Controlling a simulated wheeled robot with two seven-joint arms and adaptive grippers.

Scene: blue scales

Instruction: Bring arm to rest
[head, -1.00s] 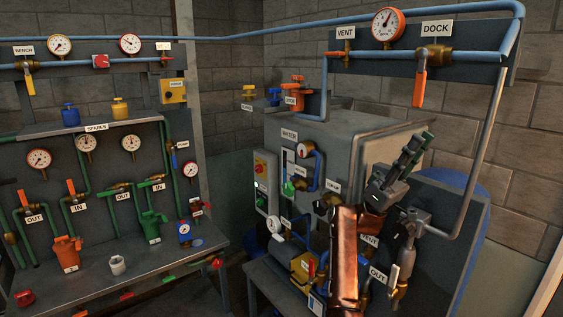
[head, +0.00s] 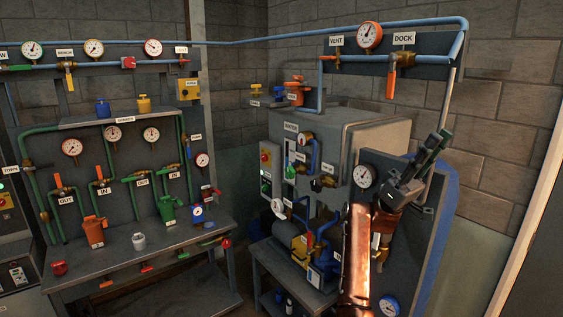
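My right gripper (head: 431,150) is at the upper end of my copper-coloured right arm, at the right of the head view. It points up and to the right, with dark, greenish fingers. The fingers overlap from this angle, so I cannot tell whether they are open or shut. No held object can be made out. The gripper appears in front of a grey panel (head: 426,222) with a white gauge (head: 363,176); I cannot tell whether they touch. My arm hides part of that panel and its fittings. My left gripper is not in view.
A grey machine cabinet (head: 350,128) stands behind my arm. A blue overhead pipe (head: 300,38) leads to the dock valve (head: 403,57) and drops behind my gripper. A bench (head: 165,255) with gauges, valves and green pipes stands at the left. Floor shows between bench and machine.

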